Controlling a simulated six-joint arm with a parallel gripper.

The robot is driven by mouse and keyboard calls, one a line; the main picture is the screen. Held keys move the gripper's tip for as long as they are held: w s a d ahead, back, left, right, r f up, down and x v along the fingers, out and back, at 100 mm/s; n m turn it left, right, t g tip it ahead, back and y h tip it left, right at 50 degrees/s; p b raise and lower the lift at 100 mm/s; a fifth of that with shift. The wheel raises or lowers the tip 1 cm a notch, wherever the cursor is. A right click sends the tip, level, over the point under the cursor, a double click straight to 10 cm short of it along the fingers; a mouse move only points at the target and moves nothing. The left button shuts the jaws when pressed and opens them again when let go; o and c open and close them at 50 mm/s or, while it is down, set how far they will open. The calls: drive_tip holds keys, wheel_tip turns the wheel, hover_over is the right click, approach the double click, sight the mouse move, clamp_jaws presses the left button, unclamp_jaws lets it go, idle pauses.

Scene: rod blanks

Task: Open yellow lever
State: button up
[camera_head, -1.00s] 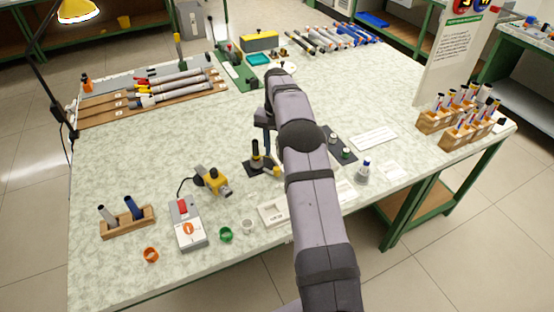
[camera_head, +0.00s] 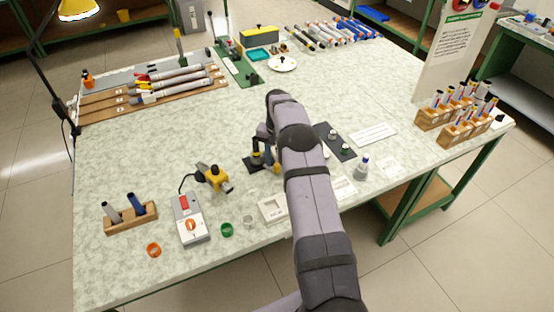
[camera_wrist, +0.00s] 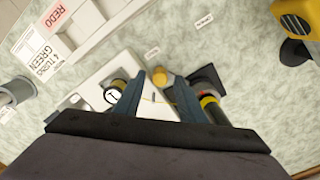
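A small yellow knob (camera_wrist: 161,76), which looks like the end of the yellow lever, is in the wrist view, just beyond and between my fingertips; it also shows in the head view (camera_head: 277,169). A black post (camera_wrist: 212,109) with a yellow and red band stands beside my right finger, on a dark base plate (camera_head: 253,164). My gripper (camera_wrist: 160,83) points down with its two blue-grey fingers apart and nothing clearly held between them. The lever's arm and pivot are mostly hidden by the fingers.
A small round dial (camera_wrist: 113,94) on a white plate sits close to my left finger. A yellow device (camera_head: 214,177) stands left of the base plate. A white tray (camera_head: 271,208) lies in front.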

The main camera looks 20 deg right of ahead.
drive_tip(key=shift+f, duration=0.1)
clamp_jaws()
